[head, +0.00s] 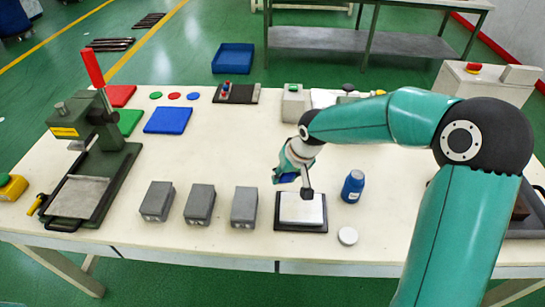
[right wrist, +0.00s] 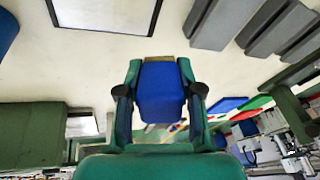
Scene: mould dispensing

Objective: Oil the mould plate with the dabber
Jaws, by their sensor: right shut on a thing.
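My right gripper (head: 296,186) is shut on a blue block with a tan end, which looks like the dabber (right wrist: 160,92); a bit of its blue shows in the head view (head: 285,178). The dabber is near the back left edge of a pale plate in a dark frame (head: 300,208), seemingly above the table and apart from the plate. The plate shows at the top left of the right wrist view (right wrist: 105,12). Another flat grey metal plate (head: 80,197) lies under the green press at the left. I cannot tell which one is the mould plate. My left gripper is not in view.
A blue bottle (head: 353,187) and a white round disc (head: 347,236) stand right of the framed plate. Three grey blocks (head: 199,204) stand to its left. The green press (head: 100,140) has a red lever. Coloured trays lie at the back; the middle of the table is clear.

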